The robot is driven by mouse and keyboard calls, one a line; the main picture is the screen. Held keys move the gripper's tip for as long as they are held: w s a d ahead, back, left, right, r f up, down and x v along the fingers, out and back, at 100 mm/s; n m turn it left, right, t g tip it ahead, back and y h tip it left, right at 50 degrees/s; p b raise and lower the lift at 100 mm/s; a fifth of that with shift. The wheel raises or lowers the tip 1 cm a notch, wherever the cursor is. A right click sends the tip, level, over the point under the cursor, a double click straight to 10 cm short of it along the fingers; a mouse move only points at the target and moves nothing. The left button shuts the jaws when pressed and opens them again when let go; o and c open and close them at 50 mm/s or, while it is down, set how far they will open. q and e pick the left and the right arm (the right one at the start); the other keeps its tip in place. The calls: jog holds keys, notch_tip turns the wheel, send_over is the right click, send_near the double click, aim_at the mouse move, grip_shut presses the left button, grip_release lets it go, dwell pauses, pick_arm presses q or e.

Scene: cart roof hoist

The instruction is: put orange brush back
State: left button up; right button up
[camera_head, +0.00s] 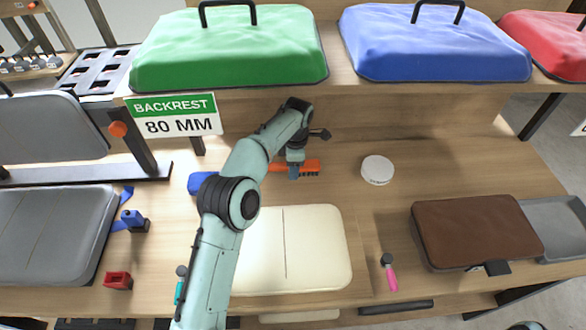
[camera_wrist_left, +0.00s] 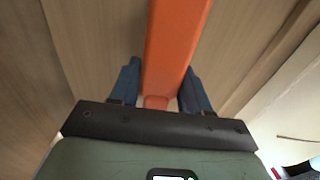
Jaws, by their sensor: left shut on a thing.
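The orange brush (camera_head: 306,166) has an orange handle and dark bristles. It lies at the back of the wooden bench, behind the cream pad. My left gripper (camera_head: 294,171) is over it and shut on it. In the left wrist view the orange brush (camera_wrist_left: 172,50) runs between the two blue-grey fingers of my left gripper (camera_wrist_left: 160,88). Whether it touches the bench is unclear. Part of the brush is hidden behind my arm and gripper in the head view. My right gripper is not in view.
A cream pad (camera_head: 310,250) lies in front of the brush. A white round tin (camera_head: 377,170) stands to the right. A blue object (camera_head: 202,183) is left of my arm. A brown cushion (camera_head: 475,230) and a pink-handled tool (camera_head: 390,275) lie further right. A shelf with green (camera_head: 230,50) and blue (camera_head: 430,42) cushions overhangs the back.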

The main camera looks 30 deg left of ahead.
pick_arm(q)
jog(key=shift+f, duration=0.35)
jog(key=shift+f, duration=0.15)
jog(key=o, duration=1.1)
jog(key=r+p, duration=0.1)
jog(key=r, duration=0.3)
jog(key=r+p, duration=0.1)
jog(key=r, duration=0.3)
jog(key=shift+w+d, duration=0.1)
jog(key=shift+d, duration=0.1)
jog(key=shift+f, duration=0.1)
